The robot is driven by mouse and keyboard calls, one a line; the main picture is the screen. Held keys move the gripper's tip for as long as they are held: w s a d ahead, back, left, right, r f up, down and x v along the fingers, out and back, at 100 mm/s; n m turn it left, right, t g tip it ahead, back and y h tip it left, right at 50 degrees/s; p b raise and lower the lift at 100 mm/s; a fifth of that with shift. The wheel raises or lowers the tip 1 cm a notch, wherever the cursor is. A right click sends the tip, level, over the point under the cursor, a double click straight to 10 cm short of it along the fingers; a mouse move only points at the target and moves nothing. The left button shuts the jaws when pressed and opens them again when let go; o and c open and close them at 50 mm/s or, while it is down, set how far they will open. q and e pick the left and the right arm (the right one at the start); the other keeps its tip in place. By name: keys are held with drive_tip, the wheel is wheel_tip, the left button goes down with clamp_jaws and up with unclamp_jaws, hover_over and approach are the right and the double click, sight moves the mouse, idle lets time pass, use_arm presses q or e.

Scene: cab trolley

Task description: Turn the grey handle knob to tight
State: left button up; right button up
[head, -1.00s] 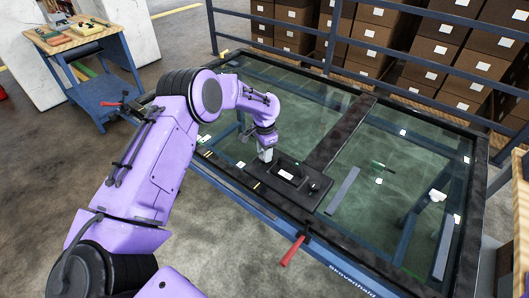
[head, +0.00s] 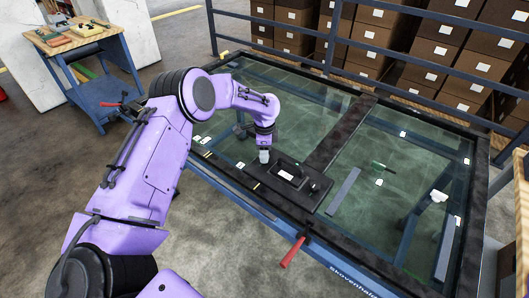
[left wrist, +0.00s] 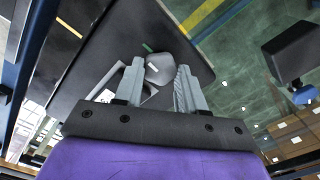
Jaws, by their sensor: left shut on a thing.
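A grey knob (left wrist: 159,68) with a pale mark on its face sits on a black plate (left wrist: 110,45), between the two fingers of my left gripper (left wrist: 160,85). The left gripper is shut on this knob. In the head view the left gripper (head: 264,156) points down at the left end of the black plate (head: 312,201), and the knob is hidden there. A short green mark (left wrist: 147,47) lies on the plate beside the knob. My right gripper is not in view.
The plate lies on a large glass-panelled blue frame (head: 225,176). A red lever (head: 292,252) juts from the front edge. Railings (head: 400,50) and stacked boxes (head: 440,50) stand behind.

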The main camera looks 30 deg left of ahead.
use_arm(q)
drive_tip(key=shift+s+f, duration=0.2)
drive_tip(key=o, duration=1.1)
drive_tip(key=shift+c, duration=0.2)
wheel_tip(320, 180, up, 11)
drive_tip(key=b, duration=0.2)
drive_tip(key=shift+w+f, duration=0.15)
